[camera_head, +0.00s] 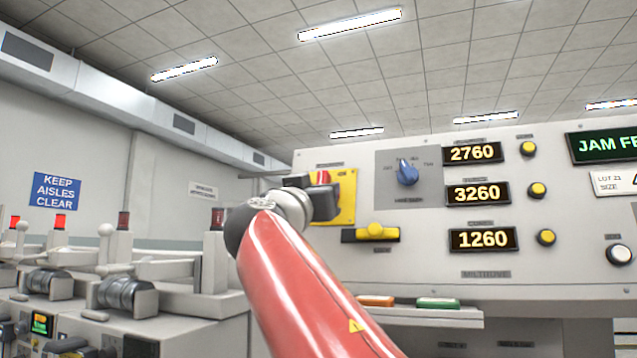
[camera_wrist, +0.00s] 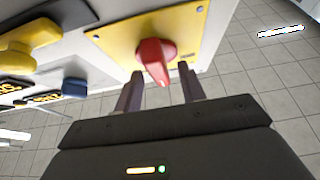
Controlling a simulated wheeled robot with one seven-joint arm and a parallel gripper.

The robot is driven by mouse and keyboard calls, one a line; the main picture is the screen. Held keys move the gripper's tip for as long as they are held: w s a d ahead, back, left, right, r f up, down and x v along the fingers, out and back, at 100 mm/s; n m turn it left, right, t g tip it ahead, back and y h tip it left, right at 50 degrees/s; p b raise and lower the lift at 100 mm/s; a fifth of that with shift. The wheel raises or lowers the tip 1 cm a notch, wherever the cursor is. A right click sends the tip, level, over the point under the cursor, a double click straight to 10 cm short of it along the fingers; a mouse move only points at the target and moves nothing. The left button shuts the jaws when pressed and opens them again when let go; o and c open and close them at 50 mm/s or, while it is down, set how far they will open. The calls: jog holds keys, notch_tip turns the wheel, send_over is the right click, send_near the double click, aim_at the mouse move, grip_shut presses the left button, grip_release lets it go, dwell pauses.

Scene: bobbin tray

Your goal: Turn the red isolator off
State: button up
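The red isolator knob (camera_wrist: 155,58) sits on a yellow square plate (camera_wrist: 197,22) on the panel face. In the wrist view its handle points down toward my gripper (camera_wrist: 159,76), with its end between the two fingertips. The fingers stand apart, with a gap on both sides of the handle, and I see no contact. In the head view my gripper (camera_head: 318,197) is in front of the yellow plate (camera_head: 347,190) and hides most of it. Only a bit of the red knob (camera_head: 323,177) shows above the gripper there. The isolator's labels are mostly hidden or too small to read.
A yellow slide handle (camera_head: 371,234) sits just below the isolator. A blue rotary knob (camera_head: 407,172) is to its right. Further right are number displays (camera_head: 478,194) with yellow buttons (camera_head: 537,189). Machines with spindles stand at left.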

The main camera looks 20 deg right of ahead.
jog(key=shift+w+d+r, duration=0.15)
jog(key=shift+w+d, duration=0.05)
jog(key=shift+d, duration=0.05)
grip_shut()
